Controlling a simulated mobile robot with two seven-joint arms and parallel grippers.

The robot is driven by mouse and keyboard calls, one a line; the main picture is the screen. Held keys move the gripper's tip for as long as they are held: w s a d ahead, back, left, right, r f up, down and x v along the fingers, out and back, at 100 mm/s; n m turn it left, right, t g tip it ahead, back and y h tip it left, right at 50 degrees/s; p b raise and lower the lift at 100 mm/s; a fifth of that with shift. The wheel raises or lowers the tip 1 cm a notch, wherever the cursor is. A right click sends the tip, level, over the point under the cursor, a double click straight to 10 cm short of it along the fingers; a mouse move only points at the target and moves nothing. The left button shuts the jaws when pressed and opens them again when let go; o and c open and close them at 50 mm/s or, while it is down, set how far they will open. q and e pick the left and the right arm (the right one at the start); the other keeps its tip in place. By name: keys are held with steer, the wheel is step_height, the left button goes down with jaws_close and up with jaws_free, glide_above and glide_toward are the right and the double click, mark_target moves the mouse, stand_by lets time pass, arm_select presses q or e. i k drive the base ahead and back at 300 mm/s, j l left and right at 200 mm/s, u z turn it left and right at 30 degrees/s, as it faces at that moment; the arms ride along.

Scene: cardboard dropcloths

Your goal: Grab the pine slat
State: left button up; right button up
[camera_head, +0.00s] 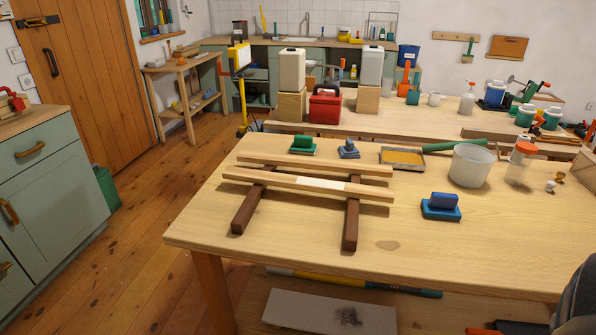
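Two long light wooden slats lie across two dark wooden bars on the near table. The front pine slat (270,179) has a pale whitish patch around its middle. The back pine slat (320,166) lies nearly parallel behind it, with a narrow gap between them. The left dark bar (248,210) and the right dark bar (351,228) stick out toward the front of the table. I cannot tell which slat the task names. Neither of my grippers shows in the head view, and nothing is seen touching the slats.
The near table (400,250) is bare in front of the bars. A green block (303,144) and a grey-blue block (348,149) sit behind the slats. A blue block (441,207), a yellow tray (402,158) and a whitish bucket (471,166) stand to the right.

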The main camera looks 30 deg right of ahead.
mark_target(363, 192)
steer(key=l+z, duration=0.1)
steer(key=z, duration=0.6)
steer(key=l+z, duration=0.15)
steer(key=z, duration=0.15)
